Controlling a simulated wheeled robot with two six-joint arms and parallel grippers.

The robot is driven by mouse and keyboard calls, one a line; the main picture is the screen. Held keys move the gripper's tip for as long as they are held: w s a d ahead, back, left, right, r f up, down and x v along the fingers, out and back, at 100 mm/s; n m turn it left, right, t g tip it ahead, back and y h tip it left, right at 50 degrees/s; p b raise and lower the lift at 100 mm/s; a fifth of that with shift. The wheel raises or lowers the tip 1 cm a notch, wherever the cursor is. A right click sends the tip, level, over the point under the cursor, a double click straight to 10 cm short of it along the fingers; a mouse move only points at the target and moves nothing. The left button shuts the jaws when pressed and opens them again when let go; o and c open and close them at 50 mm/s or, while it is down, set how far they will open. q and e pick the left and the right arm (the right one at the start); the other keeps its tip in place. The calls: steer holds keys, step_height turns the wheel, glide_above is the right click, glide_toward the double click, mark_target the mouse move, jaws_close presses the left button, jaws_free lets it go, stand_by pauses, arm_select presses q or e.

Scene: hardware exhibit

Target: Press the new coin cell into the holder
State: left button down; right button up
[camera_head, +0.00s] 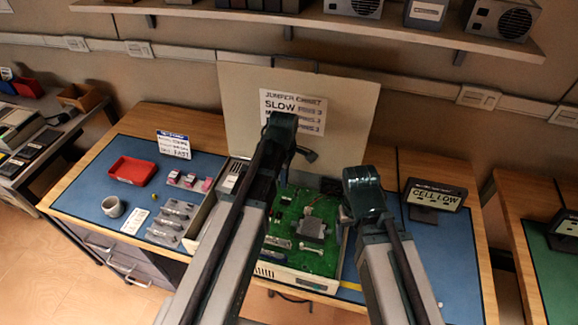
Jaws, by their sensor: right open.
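An opened computer case (266,271) holds a green circuit board (288,212) in the middle of the bench. A grey block (312,229) and smaller parts sit on the board. I cannot make out the coin cell or its holder for certain. My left gripper (300,150) is above the far part of the board, in front of the backboard; its jaw state is unclear. My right gripper (346,214) is open near the case's right edge. My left arm hides the left part of the board.
A backboard with a paper chart (292,111) stands behind the case. A "CELL LOW" display (433,196) stands at right. The right blue mat (440,260) is mostly clear.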

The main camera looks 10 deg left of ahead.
arm_select(q)
steer(key=shift+w, duration=0.3)
arm_select(e)
steer(key=shift+w, duration=0.25)
arm_select(q)
steer(key=b, duration=0.6)
glide_above(285, 203)
steer(key=f, duration=0.5)
steer(key=shift+w+f, duration=0.35)
arm_select(e)
step_height(285, 203, down, 6)
steer(key=shift+r, duration=0.2)
arm_select(q)
steer(key=shift+f, duration=0.15)
arm_select(e)
steer(key=shift+f, duration=0.2)
arm_select(q)
steer(key=shift+f+b, duration=0.3)
steer(key=shift+b, duration=0.05)
arm_select(e)
steer(key=shift+f, duration=0.3)
arm_select(q)
steer(key=shift+f+b, duration=1.1)
arm_select(e)
steer(key=shift+f, duration=1.1)
